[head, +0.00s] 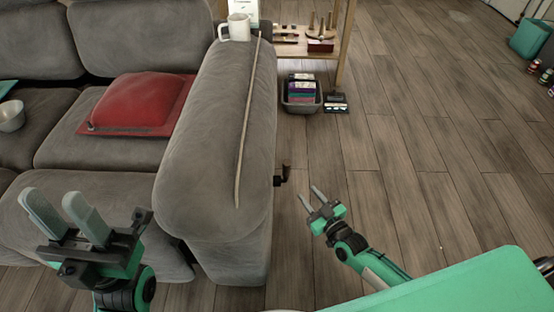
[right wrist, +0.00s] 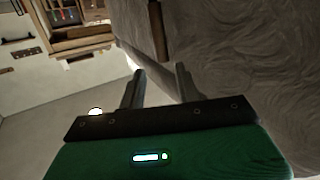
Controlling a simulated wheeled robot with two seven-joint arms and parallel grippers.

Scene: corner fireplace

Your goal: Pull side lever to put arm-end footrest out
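The grey sofa's arm (head: 215,140) runs front to back in the middle of the head view. The side lever (head: 280,179), small and dark with a brownish tip, sticks out from the arm's right side. My right gripper (head: 310,196) is open, just right of and nearer than the lever, apart from it. In the right wrist view its open fingers (right wrist: 160,69) have nothing between them; a brown bar (right wrist: 157,30), perhaps the lever's grip, shows beyond them. My left gripper (head: 49,197) is open and empty in front of the end seat. A grey padded front section (head: 120,205) lies behind it; I cannot tell whether this is the footrest.
A red cushion (head: 140,102) and a bowl (head: 11,116) are on the seats. A basket (head: 301,106) stands by a wooden shelf (head: 342,45).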

